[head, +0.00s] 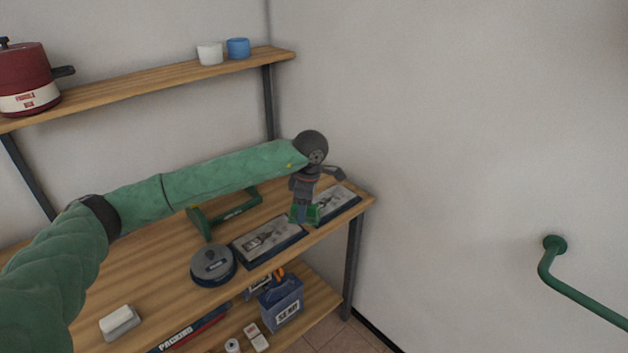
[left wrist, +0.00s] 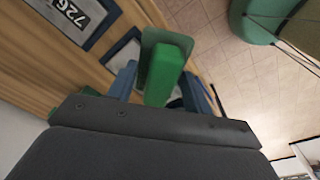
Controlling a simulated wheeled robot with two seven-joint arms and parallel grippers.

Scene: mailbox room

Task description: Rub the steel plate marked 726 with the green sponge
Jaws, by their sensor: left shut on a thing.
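The green sponge (head: 315,214) is held in my left gripper (head: 303,208), low over the table at the inner end of the right-hand steel plate (head: 340,204). In the left wrist view the sponge (left wrist: 163,76) sits between both fingers of the gripper (left wrist: 158,84), with a wider green face beyond them. The plate marked 726 (left wrist: 72,12) shows there at upper left, apart from the sponge. It appears to be the left-hand plate (head: 265,243) in the head view, where its number is unreadable. I cannot tell whether the sponge touches the right-hand plate. My right gripper is out of view.
A round grey tin (head: 213,264), a green-handled tool (head: 225,212) and a white block (head: 119,322) are on the wooden table (head: 165,265). A blue box (head: 283,300) stands on the lower shelf. A wall is at right, with a green rail (head: 575,285).

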